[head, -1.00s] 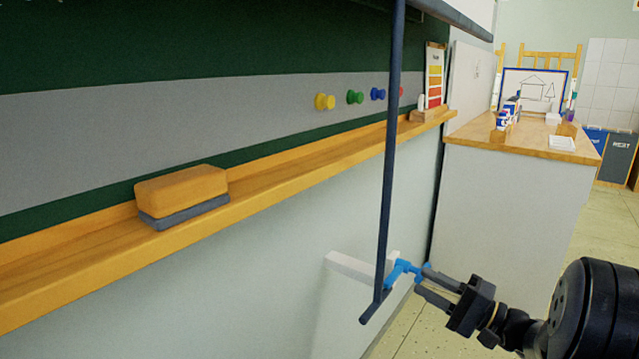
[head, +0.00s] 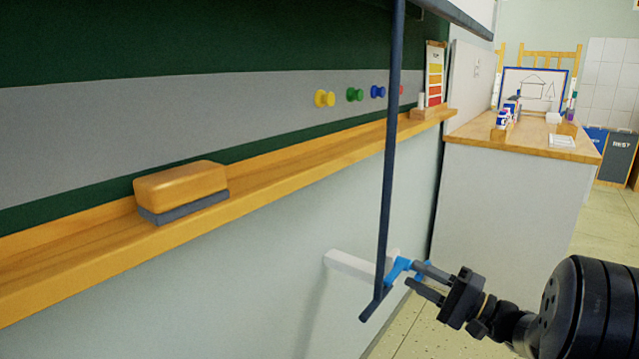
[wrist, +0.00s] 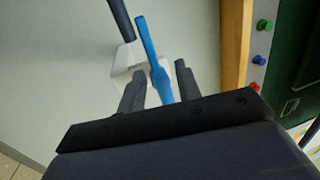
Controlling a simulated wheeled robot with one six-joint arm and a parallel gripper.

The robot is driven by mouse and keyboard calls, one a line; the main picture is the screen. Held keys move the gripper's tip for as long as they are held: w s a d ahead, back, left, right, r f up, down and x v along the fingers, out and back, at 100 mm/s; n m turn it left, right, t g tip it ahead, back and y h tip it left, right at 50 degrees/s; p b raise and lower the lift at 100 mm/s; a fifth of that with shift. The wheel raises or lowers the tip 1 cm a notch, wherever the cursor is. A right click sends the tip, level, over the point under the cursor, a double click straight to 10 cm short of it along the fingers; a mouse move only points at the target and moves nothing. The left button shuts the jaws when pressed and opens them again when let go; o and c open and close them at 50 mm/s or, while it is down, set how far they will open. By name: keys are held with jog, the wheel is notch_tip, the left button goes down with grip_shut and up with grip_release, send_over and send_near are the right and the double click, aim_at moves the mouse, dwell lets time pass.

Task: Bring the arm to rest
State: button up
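My gripper (head: 414,274) is at the lower right of the head view, reaching left towards the wall under the board's ledge. Its two dark fingers are apart, one on each side of a blue hook-like piece (head: 397,268). In the wrist view, the blue piece (wrist: 158,75) stands between the open fingers (wrist: 158,86), with a gap showing on either side. The blue piece is beside a dark upright rod (head: 388,170) and a white bracket (head: 348,265) on the wall. Whether a finger touches it further back is hidden.
A wooden ledge (head: 290,165) under the green board holds an eraser (head: 182,190). Several coloured magnets (head: 354,95) sit on the grey strip. A wooden-topped cabinet (head: 525,143) with art items stands at the back right. Floor (head: 600,240) is clear on the right.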

jog(key=shift+w+a+r+p, duration=0.2)
jog(key=shift+a+r+p, duration=0.2)
jog(key=shift+p, duration=0.2)
jog(key=m+p, duration=0.2)
jog(key=p, duration=0.1)
jog(key=m+t+p, duration=0.1)
jog(key=shift+d+r+m+h, duration=0.1)
jog(key=shift+r+m+h, duration=0.2)
jog(key=shift+h, duration=0.1)
jog(key=shift+m+p, duration=0.8)
jog(key=shift+p, duration=0.2)
jog(key=shift+f, duration=0.15)
